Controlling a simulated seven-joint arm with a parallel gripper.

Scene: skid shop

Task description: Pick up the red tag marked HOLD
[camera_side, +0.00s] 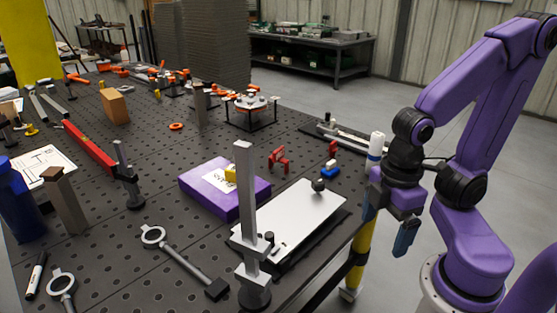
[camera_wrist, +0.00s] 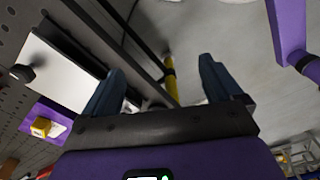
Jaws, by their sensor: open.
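I cannot make out a tag marked HOLD in either view. Small red pieces lie on the dark perforated table (camera_side: 120,215) in the side view: a red bracket-like piece (camera_side: 278,160) and a red-and-blue piece (camera_side: 331,162), with no lettering legible on them. My gripper (camera_side: 388,222) hangs off the table's right edge, pointing down, apart from everything. In the wrist view my gripper (camera_wrist: 162,88) is open, with two blue fingers spread wide and nothing between them.
A white plate (camera_side: 300,215) with a black knob lies near the table's right edge; it also shows in the wrist view (camera_wrist: 62,75). A grey post clamp (camera_side: 246,200) stands before it. A purple box (camera_side: 210,190) carries a yellow block (camera_side: 230,173). A long red bar (camera_side: 90,150) lies left.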

